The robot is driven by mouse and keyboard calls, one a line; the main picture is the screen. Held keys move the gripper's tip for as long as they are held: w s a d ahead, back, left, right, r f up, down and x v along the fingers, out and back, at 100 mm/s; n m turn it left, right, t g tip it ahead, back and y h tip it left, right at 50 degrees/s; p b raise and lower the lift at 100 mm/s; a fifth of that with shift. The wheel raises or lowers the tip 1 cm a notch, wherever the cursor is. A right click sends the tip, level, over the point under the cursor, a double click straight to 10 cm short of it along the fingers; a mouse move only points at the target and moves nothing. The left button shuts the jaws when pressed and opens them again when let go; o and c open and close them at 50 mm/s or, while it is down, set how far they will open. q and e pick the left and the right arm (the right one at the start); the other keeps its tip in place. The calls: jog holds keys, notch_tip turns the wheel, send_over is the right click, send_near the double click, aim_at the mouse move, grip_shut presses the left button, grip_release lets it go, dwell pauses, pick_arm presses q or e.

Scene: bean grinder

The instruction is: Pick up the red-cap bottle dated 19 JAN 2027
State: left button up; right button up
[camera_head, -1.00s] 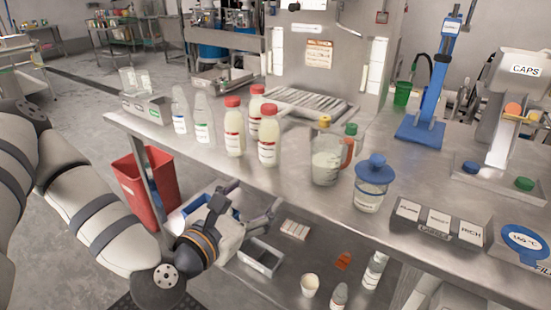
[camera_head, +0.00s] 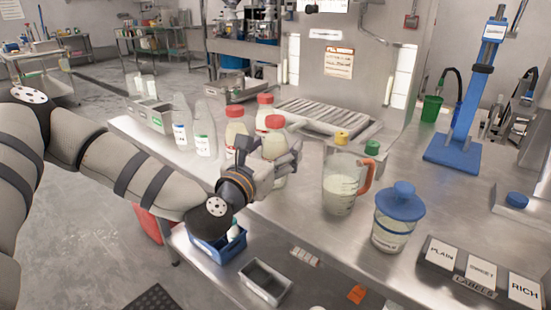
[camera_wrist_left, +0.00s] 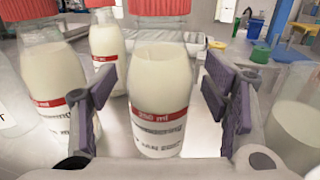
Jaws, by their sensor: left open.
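Three milk bottles with red caps stand on the steel table. The front bottle (camera_head: 274,142) is partly hidden by my left gripper (camera_head: 269,154). In the left wrist view this bottle (camera_wrist_left: 160,90) stands upright between the spread purple finger pads of the left gripper (camera_wrist_left: 160,105), which is open. Its label has a red 250 ml band and small print, too blurred to read a date. The left-hand bottle (camera_head: 236,130) also shows in the wrist view (camera_wrist_left: 48,85). The back bottle (camera_head: 264,110) stands behind (camera_wrist_left: 107,50). My right gripper is out of view.
Two clear bottles (camera_head: 204,130) stand to the left. A jug with an orange handle (camera_head: 342,185) and a blue-lidded jar (camera_head: 396,222) stand to the right. Label blocks (camera_head: 480,275) sit at the front edge. A blue bin (camera_head: 228,250) and a metal tray (camera_head: 266,283) are below.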

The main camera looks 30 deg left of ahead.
pick_arm(q)
jog(key=c, duration=1.5)
